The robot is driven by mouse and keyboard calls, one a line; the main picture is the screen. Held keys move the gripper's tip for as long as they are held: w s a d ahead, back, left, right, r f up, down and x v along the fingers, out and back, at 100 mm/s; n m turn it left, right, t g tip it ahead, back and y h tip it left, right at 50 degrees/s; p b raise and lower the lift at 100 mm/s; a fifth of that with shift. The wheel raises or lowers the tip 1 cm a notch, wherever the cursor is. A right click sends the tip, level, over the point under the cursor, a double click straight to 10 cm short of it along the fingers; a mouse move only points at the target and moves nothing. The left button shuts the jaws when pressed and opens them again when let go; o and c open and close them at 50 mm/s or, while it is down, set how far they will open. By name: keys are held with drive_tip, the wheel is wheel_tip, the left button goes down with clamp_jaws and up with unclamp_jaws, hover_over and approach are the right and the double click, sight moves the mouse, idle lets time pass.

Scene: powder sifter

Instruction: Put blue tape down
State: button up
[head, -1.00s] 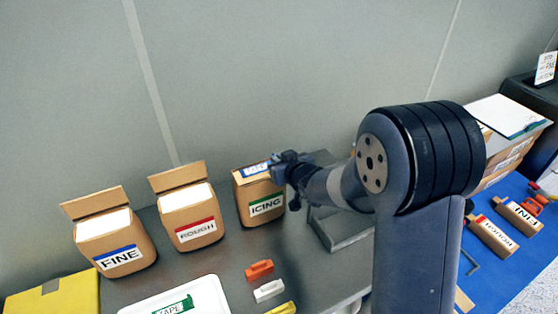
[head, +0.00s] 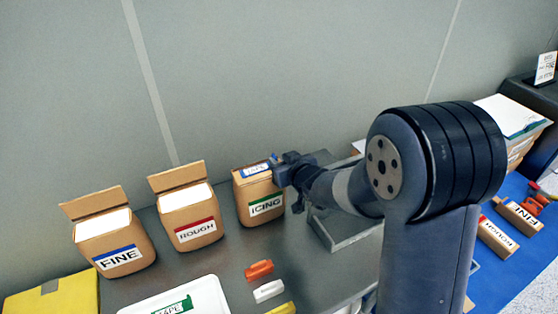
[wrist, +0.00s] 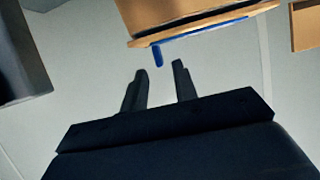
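The blue tape (head: 255,169) lies as a blue and white label on top of the ICING box (head: 258,203). In the wrist view a blue strip with a short hanging tab (wrist: 158,56) shows along the edge of a brown box (wrist: 190,14). My gripper (head: 279,172) is at the top right corner of the ICING box. In the wrist view its two dark fingers (wrist: 159,72) are apart, with nothing clamped between them. The blue tab is just beyond the fingertips. Whether a finger touches the tape or box cannot be told.
ROUGH (head: 190,220) and FINE (head: 120,250) boxes with raised lids stand to the left. A white tray with green TAPE (head: 182,304) lies in front. Orange (head: 259,270) and white (head: 268,291) clips lie nearby. A grey open frame (head: 345,240) stands right of the ICING box.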

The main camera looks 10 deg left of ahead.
drive_tip(key=v, duration=1)
drive_tip(key=shift+d, duration=0.15)
drive_tip(key=x, duration=1.2)
drive_tip(key=shift+s, duration=0.1)
drive_tip(key=shift+r, duration=0.1)
